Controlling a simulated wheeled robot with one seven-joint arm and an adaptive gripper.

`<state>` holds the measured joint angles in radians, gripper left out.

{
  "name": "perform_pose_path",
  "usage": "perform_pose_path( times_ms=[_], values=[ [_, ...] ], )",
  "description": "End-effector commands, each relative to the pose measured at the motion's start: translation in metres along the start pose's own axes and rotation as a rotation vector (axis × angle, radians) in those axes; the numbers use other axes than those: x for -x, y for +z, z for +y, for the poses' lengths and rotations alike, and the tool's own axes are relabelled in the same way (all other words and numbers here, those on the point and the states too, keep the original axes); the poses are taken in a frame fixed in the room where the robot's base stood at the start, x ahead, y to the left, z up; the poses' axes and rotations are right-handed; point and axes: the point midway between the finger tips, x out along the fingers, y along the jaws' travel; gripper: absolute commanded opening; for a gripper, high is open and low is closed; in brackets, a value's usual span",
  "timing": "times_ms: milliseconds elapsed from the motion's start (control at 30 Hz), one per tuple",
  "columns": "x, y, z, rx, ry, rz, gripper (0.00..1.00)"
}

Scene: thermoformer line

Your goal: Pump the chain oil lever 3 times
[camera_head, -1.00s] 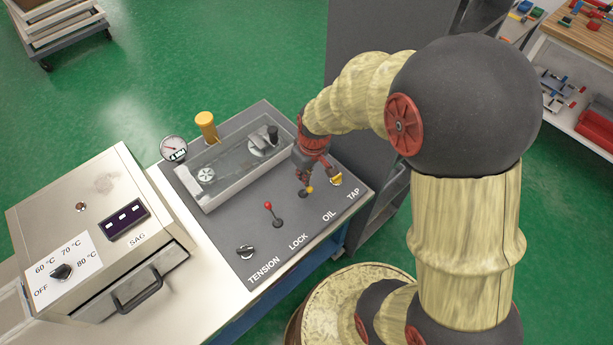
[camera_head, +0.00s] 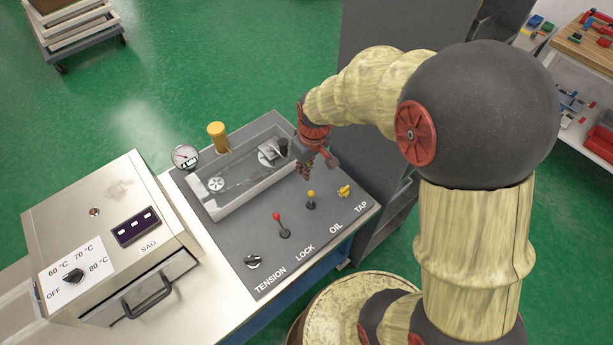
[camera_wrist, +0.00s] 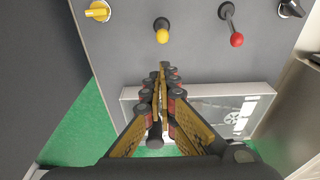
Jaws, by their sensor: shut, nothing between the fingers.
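The chain oil lever, with a yellow knob (camera_head: 311,193), stands upright on the dark panel (camera_head: 250,265) above the word OIL. It also shows in the wrist view as a yellow ball (camera_wrist: 162,36) on a short black stem. My gripper (camera_head: 306,175) is just behind the lever on the side of the clear-lidded trough, apart from it. In the wrist view my gripper's fingertips (camera_wrist: 164,68) are together with nothing between them, with a gap to the yellow knob.
The red-knobbed LOCK lever (camera_head: 277,216), black TENSION knob (camera_head: 252,262) and yellow TAP handle (camera_head: 344,191) share the panel. The trough (camera_head: 245,195), yellow cap (camera_head: 218,135) and gauge (camera_head: 185,157) stand behind. The steel SAG box (camera_head: 110,210) is at left.

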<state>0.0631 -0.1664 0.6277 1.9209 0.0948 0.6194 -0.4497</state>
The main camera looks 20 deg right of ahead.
Motion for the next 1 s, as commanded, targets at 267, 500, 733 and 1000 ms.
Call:
perform_pose_path(
  times_ms=[267, 500, 733, 1000],
  values=[
    [0.046, -0.001, 0.000, -0.001, 0.000, 0.000, 0.00],
    [0.056, -0.001, 0.000, -0.001, -0.001, -0.001, 0.00],
    [0.056, -0.001, 0.000, -0.001, -0.001, -0.001, 0.00],
    [0.056, -0.001, 0.000, -0.001, -0.001, -0.001, 0.00]
  ],
)
